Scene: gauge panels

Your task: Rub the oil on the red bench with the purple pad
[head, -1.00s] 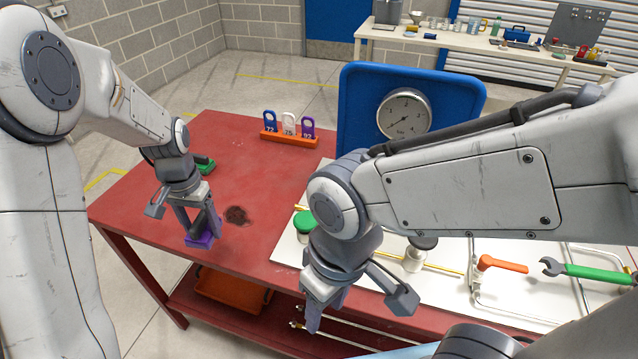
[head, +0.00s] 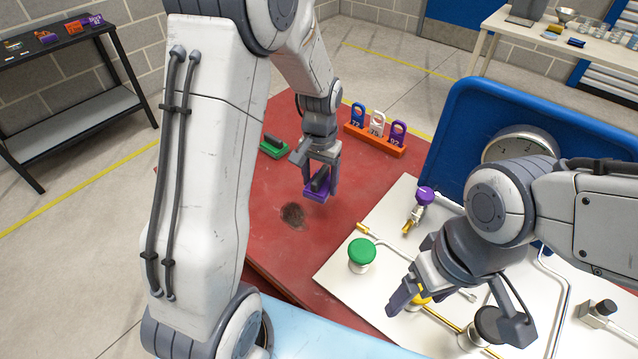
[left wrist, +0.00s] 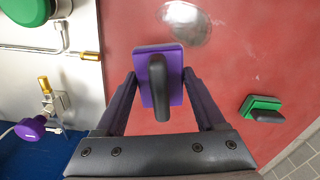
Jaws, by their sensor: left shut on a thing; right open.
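The purple pad (head: 316,194), with a dark handle, is held in my left gripper (head: 320,184). In the left wrist view the pad (left wrist: 160,62) sits between the two fingers (left wrist: 160,88). The oil (head: 292,214) is a dark brown patch on the red bench (head: 300,250), just to the near left of the pad. In the left wrist view the oil (left wrist: 188,22) looks pale and shiny, just beyond the pad. I cannot tell if the pad touches the bench. My right gripper (head: 458,316) is open and empty over the white panel.
A green pad (head: 273,146) lies on the bench behind my left gripper. An orange rack (head: 376,140) with numbered tags stands beyond it. The white board (head: 345,275) carries a green knob (head: 361,252), a purple knob (head: 425,195) and pipes. A blue gauge panel (head: 470,110) stands upright behind.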

